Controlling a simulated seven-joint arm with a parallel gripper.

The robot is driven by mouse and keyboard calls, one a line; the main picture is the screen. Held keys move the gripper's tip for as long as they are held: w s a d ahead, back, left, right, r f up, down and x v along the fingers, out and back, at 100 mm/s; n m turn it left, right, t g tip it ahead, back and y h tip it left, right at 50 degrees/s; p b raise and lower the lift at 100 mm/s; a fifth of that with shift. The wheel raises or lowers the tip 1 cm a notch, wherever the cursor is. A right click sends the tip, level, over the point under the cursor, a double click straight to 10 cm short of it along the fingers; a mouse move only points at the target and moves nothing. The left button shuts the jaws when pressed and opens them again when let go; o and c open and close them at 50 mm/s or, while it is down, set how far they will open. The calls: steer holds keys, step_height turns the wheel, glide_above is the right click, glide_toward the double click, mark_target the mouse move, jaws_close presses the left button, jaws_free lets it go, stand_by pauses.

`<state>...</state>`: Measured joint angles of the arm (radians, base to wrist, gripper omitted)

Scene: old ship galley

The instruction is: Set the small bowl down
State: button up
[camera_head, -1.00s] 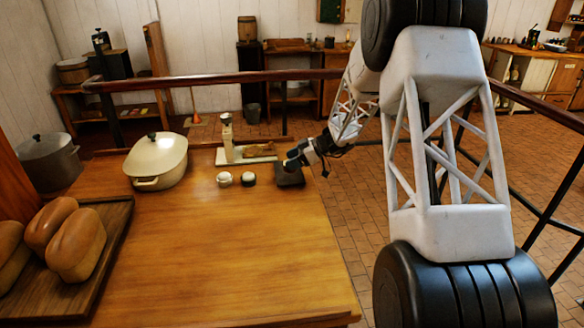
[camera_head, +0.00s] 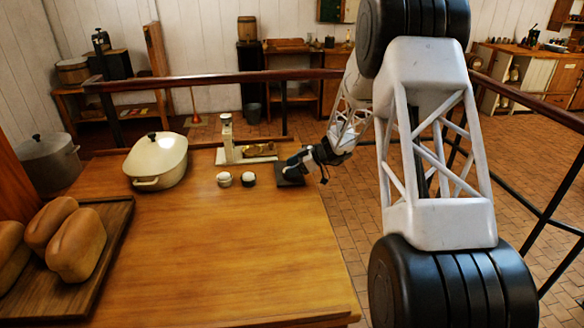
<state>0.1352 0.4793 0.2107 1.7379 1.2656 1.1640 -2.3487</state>
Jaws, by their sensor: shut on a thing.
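My gripper (camera_head: 289,169) is at the far right corner of the wooden table, low over a dark square mat (camera_head: 291,181). It is shut on the small bowl, which is too small and too covered by the gripper to make out. I cannot tell whether the bowl touches the mat.
Two small white pots (camera_head: 224,179) (camera_head: 249,179) stand just left of the mat. Behind them is a pale board (camera_head: 232,162) with an upright piece and brown food. A cream lidded pot (camera_head: 157,162) and a bread tray (camera_head: 108,254) are left. The table's front middle (camera_head: 220,245) is clear.

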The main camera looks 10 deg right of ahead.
steer(key=o, duration=1)
steer(key=shift+o, duration=0.2)
steer(key=shift+r, duration=0.1)
steer(key=shift+d+r, duration=0.1)
steer(key=v, duration=1.1)
steer(key=shift+d, duration=0.3)
steer(key=shift+r, duration=0.2)
